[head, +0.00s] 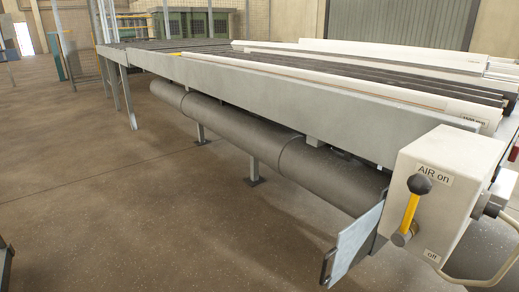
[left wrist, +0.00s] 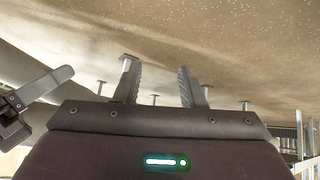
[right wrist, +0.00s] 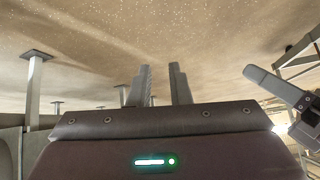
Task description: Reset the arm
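My left gripper (left wrist: 158,85) shows in the left wrist view with its two fingers apart and nothing between them. My right gripper (right wrist: 160,85) shows in the right wrist view, also with its fingers apart, a narrower gap, and nothing between them. Neither gripper shows in the head view. Part of another gripper finger shows at the left edge of the left wrist view and at the right edge of the right wrist view. Both grippers have the floor behind their fingers and touch nothing that I can see.
A long clamp bench (head: 300,92) runs away to the back left, with pale profiles (head: 385,62) on it. A control box (head: 450,180) with a yellow lever (head: 410,212) pointing up at "AIR on" stands at its near end. A grey pipe (head: 240,125) runs below.

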